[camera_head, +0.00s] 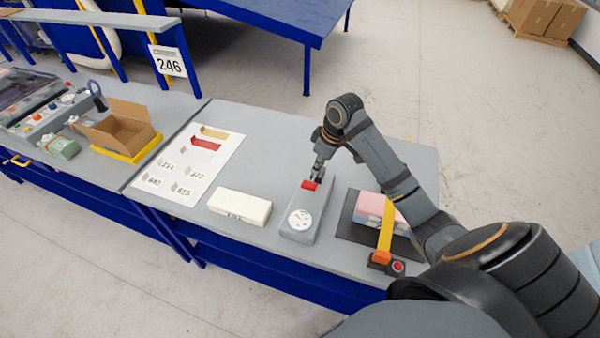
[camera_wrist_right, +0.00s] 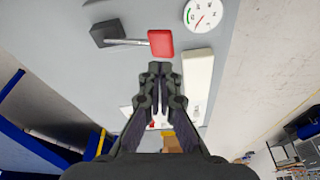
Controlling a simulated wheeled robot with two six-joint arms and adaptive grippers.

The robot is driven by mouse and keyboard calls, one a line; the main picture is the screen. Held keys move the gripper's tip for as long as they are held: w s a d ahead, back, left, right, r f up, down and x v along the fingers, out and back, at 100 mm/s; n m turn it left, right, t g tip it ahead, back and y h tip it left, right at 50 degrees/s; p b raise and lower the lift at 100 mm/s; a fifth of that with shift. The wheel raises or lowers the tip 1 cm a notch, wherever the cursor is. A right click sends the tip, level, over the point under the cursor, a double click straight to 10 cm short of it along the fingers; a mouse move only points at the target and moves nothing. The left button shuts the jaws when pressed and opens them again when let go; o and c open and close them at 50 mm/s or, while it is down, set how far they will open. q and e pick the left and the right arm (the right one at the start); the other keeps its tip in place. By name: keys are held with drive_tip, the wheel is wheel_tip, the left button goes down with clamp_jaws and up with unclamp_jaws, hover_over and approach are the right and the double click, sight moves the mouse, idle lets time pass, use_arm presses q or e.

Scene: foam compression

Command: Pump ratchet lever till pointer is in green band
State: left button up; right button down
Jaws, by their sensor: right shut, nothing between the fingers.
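A grey gauge unit (camera_head: 300,235) stands on the table, with a round white dial (camera_head: 300,220) on its front. The ratchet lever's red pad (camera_head: 309,185) sits on a thin metal rod from a dark block (camera_wrist_right: 107,33). My right gripper (camera_wrist_right: 160,68) is shut and empty, its fingertips close beside the red pad; I cannot tell whether they touch. My left gripper is not in view.
A white block (camera_head: 240,207) lies left of the gauge. A pink foam block (camera_head: 370,206) sits on a black plate (camera_head: 352,229) at the right, with a yellow strap (camera_head: 386,225) and a red button (camera_head: 398,267). A label sheet (camera_head: 165,190) and cardboard box (camera_head: 125,130) are further left.

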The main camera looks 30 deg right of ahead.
sight(311, 184)
drive_tip(key=x, duration=0.3)
drive_tip(key=shift+s+f, duration=0.15)
drive_tip(key=shift+f, duration=0.2)
drive_tip(key=b+x, duration=0.2)
drive_tip(key=shift+f+b, duration=0.25)
drive_tip(key=shift+b, duration=0.05)
drive_tip(key=shift+f, duration=0.2)
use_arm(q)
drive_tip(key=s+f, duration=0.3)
use_arm(e)
drive_tip(key=shift+r, duration=0.1)
